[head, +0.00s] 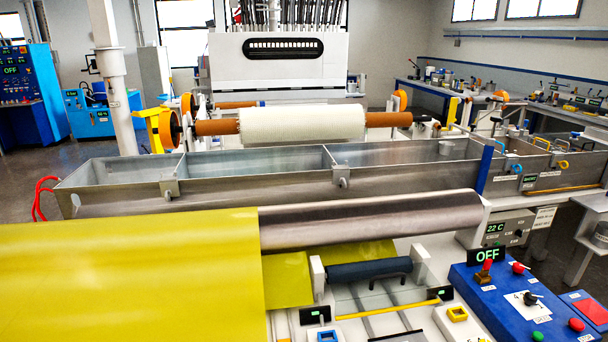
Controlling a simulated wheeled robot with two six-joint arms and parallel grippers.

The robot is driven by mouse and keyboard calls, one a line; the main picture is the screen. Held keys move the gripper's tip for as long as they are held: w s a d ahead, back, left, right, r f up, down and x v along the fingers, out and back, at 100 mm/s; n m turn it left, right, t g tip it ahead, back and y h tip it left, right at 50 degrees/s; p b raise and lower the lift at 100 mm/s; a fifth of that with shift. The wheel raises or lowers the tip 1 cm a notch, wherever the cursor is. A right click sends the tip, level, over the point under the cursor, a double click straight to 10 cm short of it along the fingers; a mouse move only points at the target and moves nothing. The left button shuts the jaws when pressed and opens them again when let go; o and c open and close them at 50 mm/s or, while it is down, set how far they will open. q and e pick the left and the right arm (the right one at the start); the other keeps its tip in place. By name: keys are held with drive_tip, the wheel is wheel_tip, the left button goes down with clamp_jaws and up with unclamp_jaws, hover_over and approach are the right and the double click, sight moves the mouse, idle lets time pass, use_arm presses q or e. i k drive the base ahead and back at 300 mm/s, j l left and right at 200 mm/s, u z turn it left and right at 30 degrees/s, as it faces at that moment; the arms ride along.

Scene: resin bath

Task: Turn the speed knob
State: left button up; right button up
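A black knob (531,299) sits on a white dial plate on the sloping blue control panel (497,303) at the lower right. The dial has small markings, too small to read surely. A black display above the panel (486,256) reads OFF in green. Neither of my grippers shows in the head view, and nothing is seen touching the knob.
Near the knob are a red-topped lever (487,267), red buttons (577,325), a green button (537,336) and a red pad (591,311). A steel roller (370,219), yellow sheet (130,280) and long metal bath (115,183) lie left and behind.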

sight(530, 298)
drive_tip(key=z, duration=1.5)
